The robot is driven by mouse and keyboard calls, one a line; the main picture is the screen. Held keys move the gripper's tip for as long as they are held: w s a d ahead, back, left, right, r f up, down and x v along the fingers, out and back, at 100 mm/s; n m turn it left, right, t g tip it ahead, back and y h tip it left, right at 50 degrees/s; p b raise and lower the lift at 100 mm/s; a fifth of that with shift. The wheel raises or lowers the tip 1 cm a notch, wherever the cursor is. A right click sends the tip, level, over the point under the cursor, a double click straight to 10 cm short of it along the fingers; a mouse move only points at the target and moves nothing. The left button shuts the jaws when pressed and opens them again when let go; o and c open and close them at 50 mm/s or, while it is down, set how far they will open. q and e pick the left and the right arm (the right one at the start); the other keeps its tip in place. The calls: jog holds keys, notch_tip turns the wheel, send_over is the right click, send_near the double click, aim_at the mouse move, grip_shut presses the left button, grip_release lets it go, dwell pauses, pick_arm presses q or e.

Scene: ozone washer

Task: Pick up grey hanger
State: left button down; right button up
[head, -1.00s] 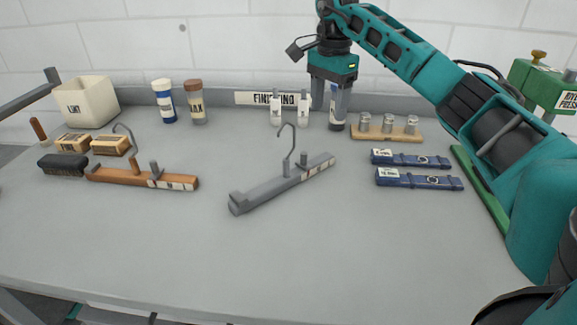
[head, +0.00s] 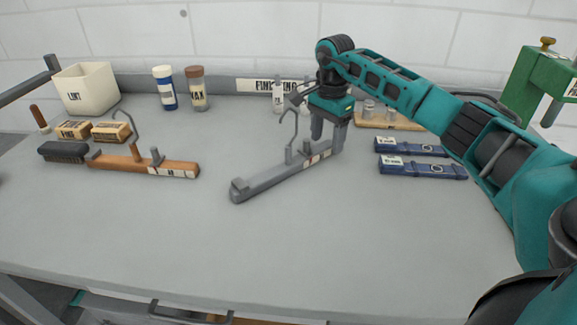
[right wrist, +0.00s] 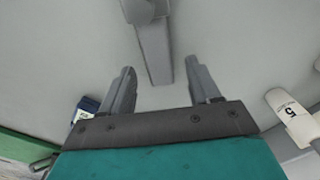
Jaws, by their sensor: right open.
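The grey hanger (head: 268,180) lies on the table in the middle of the head view, its hook standing up. Its right end is close to my right gripper (head: 328,138), which points down with its fingers open. In the right wrist view the hanger's grey bar (right wrist: 153,50) runs down from the top edge, its near end just ahead of the gap between the two open fingers (right wrist: 162,92). The fingers look empty. From these views I cannot tell whether a finger touches the hanger. My left gripper does not show.
A brown wooden hanger (head: 145,167) lies to the left, near a black brush (head: 62,152) and a lint bin (head: 86,90). Two blue clamps (head: 422,168) lie at the right. White bottles (head: 279,97) and a wooden rack (head: 395,120) stand behind. The table's front is clear.

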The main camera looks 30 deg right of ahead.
jog(key=shift+f, duration=0.65)
jog(key=shift+r, duration=0.1)
grip_shut()
